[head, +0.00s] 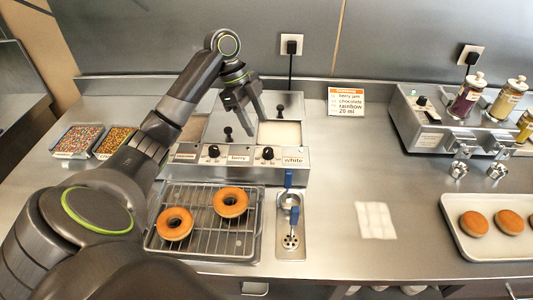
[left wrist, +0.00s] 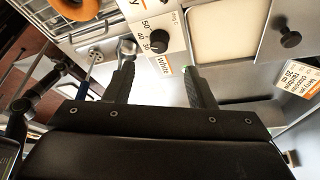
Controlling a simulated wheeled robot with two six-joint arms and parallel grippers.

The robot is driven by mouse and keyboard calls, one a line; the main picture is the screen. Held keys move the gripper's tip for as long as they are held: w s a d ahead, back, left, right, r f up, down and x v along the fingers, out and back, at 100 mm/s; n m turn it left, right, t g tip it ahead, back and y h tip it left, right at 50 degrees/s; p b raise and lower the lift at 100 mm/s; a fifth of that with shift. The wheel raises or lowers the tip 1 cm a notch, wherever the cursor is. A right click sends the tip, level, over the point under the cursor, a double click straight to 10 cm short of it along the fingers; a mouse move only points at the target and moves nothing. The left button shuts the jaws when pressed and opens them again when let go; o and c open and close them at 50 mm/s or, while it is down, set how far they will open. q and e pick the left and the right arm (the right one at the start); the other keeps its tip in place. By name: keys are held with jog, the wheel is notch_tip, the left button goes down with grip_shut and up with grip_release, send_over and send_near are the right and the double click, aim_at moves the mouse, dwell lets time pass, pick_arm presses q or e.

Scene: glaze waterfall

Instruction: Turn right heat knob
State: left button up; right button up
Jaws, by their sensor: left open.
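The right heat knob (head: 268,153) is a black dial on the front panel of the glaze warmer (head: 230,167), between the "berry" and "white" labels. In the left wrist view the knob (left wrist: 158,41) shows with 30, 40 and 50 marks beside it. My left gripper (head: 254,126) is open and empty, above the warmer and behind the knob's panel. In the left wrist view the knob appears between and beyond the two open fingers of this gripper (left wrist: 158,65), apart from them. My right gripper is not in view.
Another black knob (head: 214,151) sits left on the same panel. A wire rack (head: 205,248) with two donuts stands in front. A ladle holder (head: 291,252) with blue-handled ladles is beside it. A menu card (head: 346,101) stands right; the counter there is mostly clear.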

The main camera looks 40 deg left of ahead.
aim_at(268, 150)
pick_arm(q)
jog(key=b+x, duration=0.3)
jog(key=x, duration=0.5)
jog(key=shift+d+f, duration=0.2)
jog(key=shift+f, duration=0.15)
jog(key=c, duration=1)
jog(key=shift+o, duration=0.2)
